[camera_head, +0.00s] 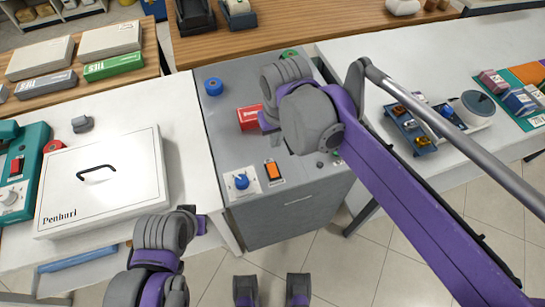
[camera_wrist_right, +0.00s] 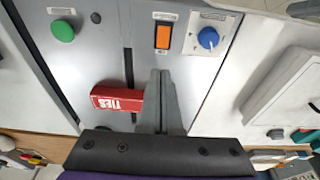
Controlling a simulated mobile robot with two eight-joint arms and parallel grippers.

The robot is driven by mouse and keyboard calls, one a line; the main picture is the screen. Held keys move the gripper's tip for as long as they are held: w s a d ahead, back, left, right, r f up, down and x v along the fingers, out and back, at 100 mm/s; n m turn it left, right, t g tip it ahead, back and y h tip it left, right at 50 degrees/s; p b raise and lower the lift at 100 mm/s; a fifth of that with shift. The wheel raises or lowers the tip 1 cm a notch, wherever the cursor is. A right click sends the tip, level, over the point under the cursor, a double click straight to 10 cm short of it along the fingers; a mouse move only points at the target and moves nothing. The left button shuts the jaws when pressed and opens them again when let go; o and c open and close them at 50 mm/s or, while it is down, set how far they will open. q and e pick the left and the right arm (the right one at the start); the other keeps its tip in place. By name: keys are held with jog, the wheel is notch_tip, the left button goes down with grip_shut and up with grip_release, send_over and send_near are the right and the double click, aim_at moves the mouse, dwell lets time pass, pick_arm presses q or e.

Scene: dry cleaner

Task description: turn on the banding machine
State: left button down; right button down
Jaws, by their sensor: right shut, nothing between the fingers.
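The grey banding machine (camera_head: 215,125) stands between two white tables in the head view. Its front edge carries a blue knob (camera_head: 241,181) on a white plate and an orange rocker switch (camera_head: 272,170). In the right wrist view the orange switch (camera_wrist_right: 162,36), the blue knob (camera_wrist_right: 208,38) and a green button (camera_wrist_right: 62,30) are all uncovered. My right gripper (camera_wrist_right: 162,73) is shut and empty above the machine's top, beside the red TIES box and pointing toward the orange switch's side. In the head view my right arm hides its fingers.
A white Penhuri case (camera_head: 100,185) lies on the left table. A blue tray (camera_head: 412,130) of small items is on the right table. The floor in front shows tiles.

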aim_at(272, 163)
jog(key=f, duration=0.4)
jog(key=w+f+b, duration=0.1)
jog(key=f, duration=0.3)
jog(key=w+f, duration=0.1)
jog(key=f, duration=0.3)
jog(key=shift+w+a+f, duration=0.15)
jog(key=shift+a+f, duration=0.05)
jog(key=shift+a, duration=0.15)
jog(key=shift+w+f+g+b, duration=0.15)
jog(key=shift+f+g+b, duration=0.2)
jog(key=shift+g+b, duration=0.05)
jog(key=shift+r, duration=0.1)
jog(key=shift+s+d+r+p, duration=0.1)
jog(key=shift+s+r+p, duration=0.05)
jog(key=shift+s, duration=0.25)
jog(key=shift+s+d+r+p, duration=0.1)
jog(key=shift+s+p, duration=0.05)
jog(key=shift+s, duration=0.2)
jog(key=shift+r, duration=0.1)
